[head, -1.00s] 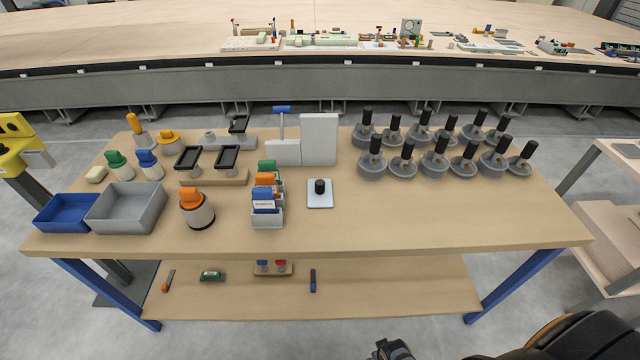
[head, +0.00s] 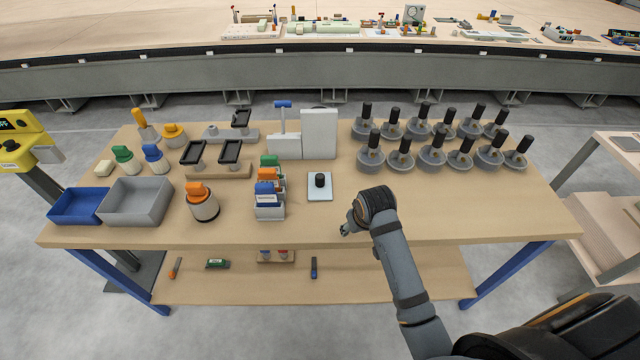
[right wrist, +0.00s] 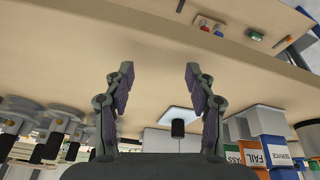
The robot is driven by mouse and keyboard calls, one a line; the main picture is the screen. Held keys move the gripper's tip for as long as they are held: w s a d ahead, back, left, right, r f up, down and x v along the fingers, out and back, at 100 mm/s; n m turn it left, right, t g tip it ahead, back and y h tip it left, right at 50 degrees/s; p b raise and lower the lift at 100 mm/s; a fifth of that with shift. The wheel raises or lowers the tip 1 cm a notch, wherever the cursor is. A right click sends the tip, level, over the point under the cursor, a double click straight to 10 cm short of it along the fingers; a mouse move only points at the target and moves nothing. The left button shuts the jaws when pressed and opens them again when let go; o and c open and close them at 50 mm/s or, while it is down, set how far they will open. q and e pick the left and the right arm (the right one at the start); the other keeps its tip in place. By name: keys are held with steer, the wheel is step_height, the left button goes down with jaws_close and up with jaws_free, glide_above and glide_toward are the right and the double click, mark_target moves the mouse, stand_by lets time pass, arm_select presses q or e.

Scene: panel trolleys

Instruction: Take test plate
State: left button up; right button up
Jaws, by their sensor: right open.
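The test plate is a pale, light-blue square plate (head: 320,192) with a black upright knob, lying flat on the bench top right of the card holder. It also shows in the right wrist view (right wrist: 179,114), beyond the fingers and a little right of the middle between them. My right gripper (head: 346,230) is at the bench's front edge, to the right of and nearer than the plate, not touching it. In the right wrist view its two fingers (right wrist: 160,78) are spread wide with nothing between them. My left gripper is not in view.
The card holder (head: 269,210) with coloured tabs stands just left of the plate. Several black-handled round weights (head: 430,157) stand at the back right. A white upright panel (head: 319,134) is behind the plate. The bench's front right (head: 480,215) is clear.

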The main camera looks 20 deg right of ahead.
steer(key=w+r, duration=0.1)
steer(key=w, duration=0.2)
steer(key=w+a+r, duration=0.1)
steer(key=w, duration=0.2)
steer(key=w+a+r, duration=0.1)
steer(key=w+r, duration=0.1)
steer(key=w, duration=0.1)
steer(key=shift+w, duration=0.4)
glide_toward(321, 177)
steer(key=shift+y, duration=0.4)
steer(key=x, duration=0.6)
steer(key=shift+d+f+p, duration=0.1)
steer(key=shift+d+p, duration=0.15)
steer(key=shift+p, duration=0.05)
steer(key=shift+w+f, duration=0.1)
steer(key=shift+f, duration=0.25)
steer(key=x, duration=0.4)
steer(key=shift+w+f+p, duration=0.2)
steer(key=shift+p, duration=0.2)
steer(key=shift+s, duration=0.15)
steer(key=c, duration=0.4)
jaws_close()
